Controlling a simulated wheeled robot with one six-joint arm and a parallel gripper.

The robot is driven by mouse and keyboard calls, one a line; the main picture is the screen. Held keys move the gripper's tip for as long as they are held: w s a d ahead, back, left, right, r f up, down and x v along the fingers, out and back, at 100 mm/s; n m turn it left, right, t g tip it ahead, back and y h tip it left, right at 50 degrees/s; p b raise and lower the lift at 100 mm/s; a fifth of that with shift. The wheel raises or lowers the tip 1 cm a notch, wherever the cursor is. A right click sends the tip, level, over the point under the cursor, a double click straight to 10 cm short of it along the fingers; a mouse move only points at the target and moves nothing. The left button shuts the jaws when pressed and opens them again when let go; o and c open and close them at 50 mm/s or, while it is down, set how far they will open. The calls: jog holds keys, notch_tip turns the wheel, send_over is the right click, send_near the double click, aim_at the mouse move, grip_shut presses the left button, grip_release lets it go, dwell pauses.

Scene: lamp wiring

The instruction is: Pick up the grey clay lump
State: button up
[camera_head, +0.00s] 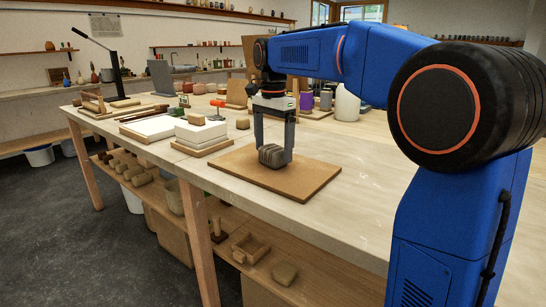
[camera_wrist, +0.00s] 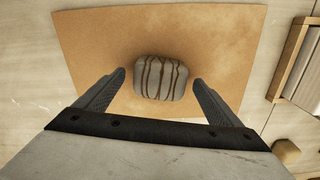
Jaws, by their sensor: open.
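The grey clay lump (camera_head: 271,156) is a small rounded block with dark brown streaks. It rests on a tan board (camera_head: 315,178) on the worktable. In the wrist view the lump (camera_wrist: 160,78) lies ahead of my fingertips, near the middle of the picture. My gripper (camera_head: 273,155) points down over the board with one finger on each side of the lump. In the wrist view my gripper (camera_wrist: 159,77) is open, with a visible gap between each finger and the lump. In the head view, the lump partly overlaps the fingers.
White slabs on wooden boards (camera_head: 201,134) stand left of the tan board. A small brown lump (camera_wrist: 286,151) lies at the lower right in the wrist view. A purple container (camera_head: 306,101) and a white vessel (camera_head: 347,104) stand behind. The pale tabletop (camera_head: 350,215) in front is clear.

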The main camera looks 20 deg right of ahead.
jog(key=shift+f, duration=0.6)
jog(key=c, duration=1.6)
jog(key=shift+o, duration=0.2)
jog(key=shift+r, duration=0.15)
